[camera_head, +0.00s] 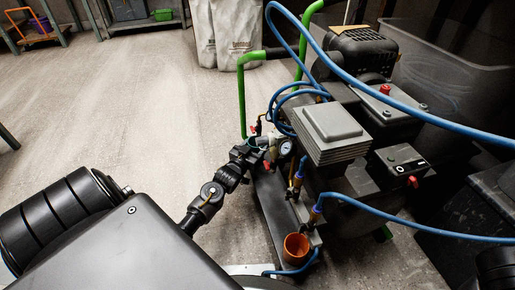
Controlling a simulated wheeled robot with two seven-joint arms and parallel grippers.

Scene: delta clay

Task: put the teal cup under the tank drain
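My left arm reaches in from the lower left, and its gripper (256,152) is at the front left end of the compressor (345,140), beside a gauge (286,148) and red-handled valves. The fingers are dark and small against the fittings, so I cannot tell whether they are open or shut. A small pale grey-teal patch shows at the fingertips; I cannot tell whether it is the teal cup. No teal cup shows clearly elsewhere. The tank drain cannot be made out. A green piece (384,234) shows low under the tank, partly hidden. My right gripper is not in view.
An orange-brown cup (296,246) stands at the compressor's front end, below a hose fitting. Blue hoses (420,110) loop over the machine. A green pipe (241,95) stands behind the gripper. White sacks (228,35) stand at the back.

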